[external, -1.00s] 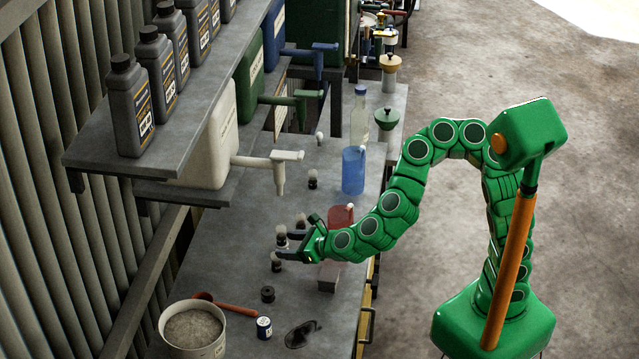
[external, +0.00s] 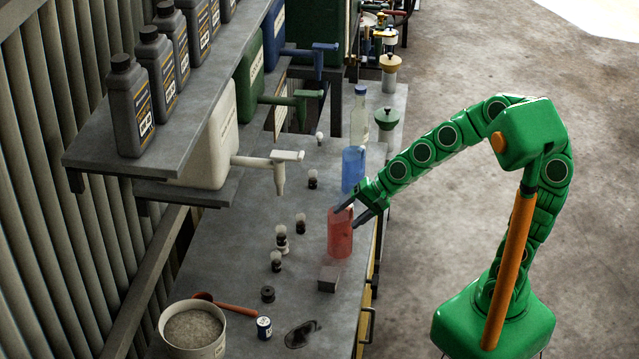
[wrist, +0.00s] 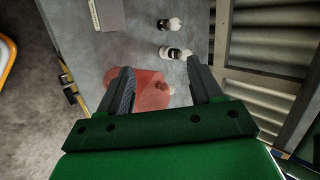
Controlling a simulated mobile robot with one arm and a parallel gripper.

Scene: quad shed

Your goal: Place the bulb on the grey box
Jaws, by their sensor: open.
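The grey box (external: 328,279) is a small low block on the bench, in front of a red see-through container (external: 340,240). Its top is bare. It also shows at the top of the wrist view (wrist: 108,14). Two bulbs show in the wrist view (wrist: 175,53). My gripper (external: 347,217) is open and holds no bulb. Its fingers are around or above the red container's upper part; contact is unclear.
A blue container (external: 352,170) and a clear bottle (external: 360,120) stand behind. The white tank's tap (external: 278,170) juts over the bench at left. A tub (external: 193,330), red spoon (external: 235,308) and small tin (external: 264,328) lie at the front.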

